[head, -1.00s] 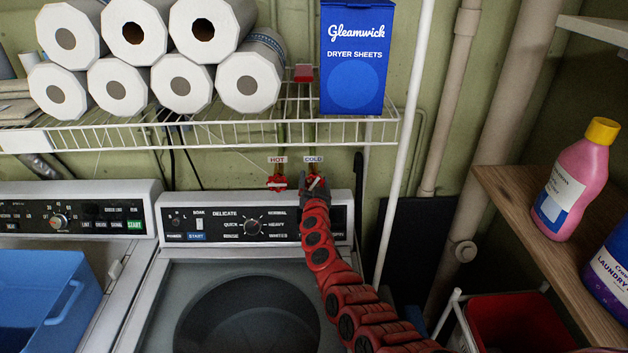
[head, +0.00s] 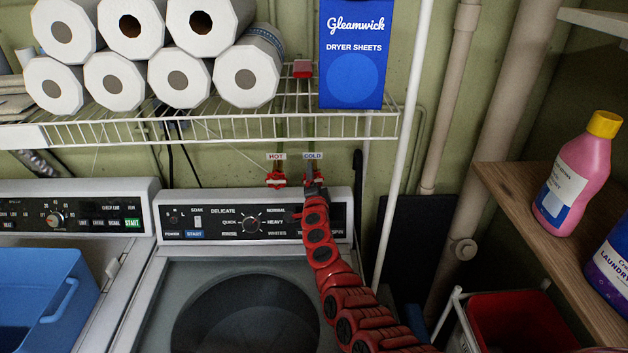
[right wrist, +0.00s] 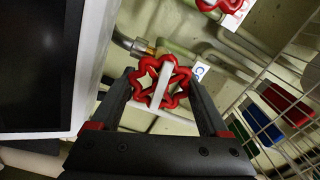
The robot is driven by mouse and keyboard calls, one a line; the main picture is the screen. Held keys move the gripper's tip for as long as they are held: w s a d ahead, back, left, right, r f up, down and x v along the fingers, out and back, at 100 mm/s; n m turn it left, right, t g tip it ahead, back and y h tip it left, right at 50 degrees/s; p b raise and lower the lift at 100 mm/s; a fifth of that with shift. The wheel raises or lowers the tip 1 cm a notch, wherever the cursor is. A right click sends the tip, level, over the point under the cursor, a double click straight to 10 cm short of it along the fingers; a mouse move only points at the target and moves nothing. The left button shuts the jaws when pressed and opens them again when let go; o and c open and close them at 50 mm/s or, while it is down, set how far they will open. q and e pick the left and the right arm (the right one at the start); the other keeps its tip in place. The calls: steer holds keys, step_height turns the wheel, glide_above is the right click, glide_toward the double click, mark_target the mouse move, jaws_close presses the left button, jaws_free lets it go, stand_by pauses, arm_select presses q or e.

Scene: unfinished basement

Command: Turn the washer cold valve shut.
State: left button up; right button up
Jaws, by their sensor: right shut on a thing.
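The cold valve is a red lobed handwheel (right wrist: 151,72) with a pale bar across its face, seen in the right wrist view. In the head view it sits under the COLD label (head: 313,156), mostly hidden by my right gripper (head: 314,186). My right gripper (right wrist: 160,108) has one finger on each side of the wheel and is shut on it. The red hot valve (head: 276,180) is just left of it, under the HOT label. My left gripper is not in view.
The washer's control panel (head: 250,222) is just below the valves. A wire shelf (head: 215,130) with paper rolls and a blue dryer sheets box (head: 352,60) hangs above. A white upright pole (head: 402,150) stands to the right.

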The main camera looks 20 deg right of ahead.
steer(key=shift+m, duration=1)
steer(key=o, duration=1.2)
steer(key=shift+o, duration=0.2)
steer(key=shift+s, duration=0.1)
steer(key=shift+s+a+f, duration=0.15)
steer(key=shift+s+a, duration=0.05)
steer(key=shift+s, duration=0.3)
steer(key=p+v, duration=0.1)
steer(key=v, duration=1.5)
steer(key=shift+p, duration=0.4)
steer(key=shift+s, duration=0.1)
